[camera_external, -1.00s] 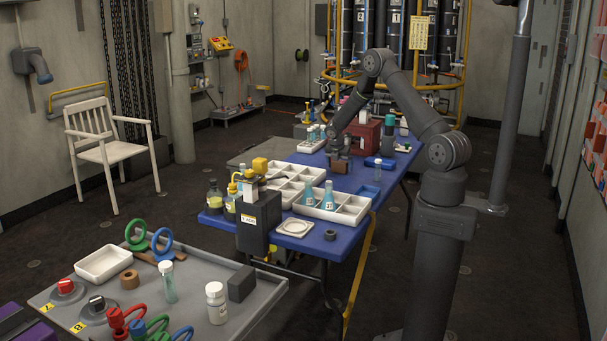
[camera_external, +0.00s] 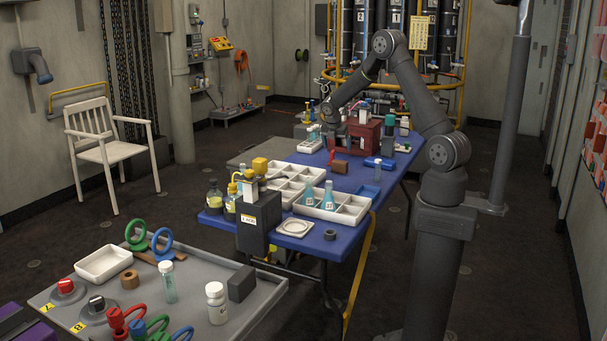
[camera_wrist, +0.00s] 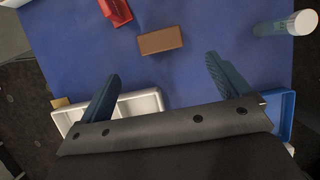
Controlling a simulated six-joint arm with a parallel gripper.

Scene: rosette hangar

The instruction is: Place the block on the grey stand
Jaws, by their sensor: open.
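A brown block (camera_external: 338,166) lies flat on the blue table (camera_external: 217,226). In the wrist view the block (camera_wrist: 160,40) is just beyond my fingertips, with nothing touching it. My gripper (camera_external: 331,132) is above the table near the block. In the wrist view my gripper (camera_wrist: 162,68) has its two fingers wide apart and empty. I cannot tell for sure which thing is the grey stand. A dark grey box with a label (camera_external: 258,222) stands at the table's near end, and a dark grey block (camera_external: 241,284) is on the front bench.
A red object (camera_wrist: 115,10) lies close to the block's left. A white-capped vial (camera_wrist: 285,25) is to the right. A blue tray (camera_external: 369,191), a white divided tray (camera_external: 345,215) and a dark red box (camera_external: 363,137) share the table.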

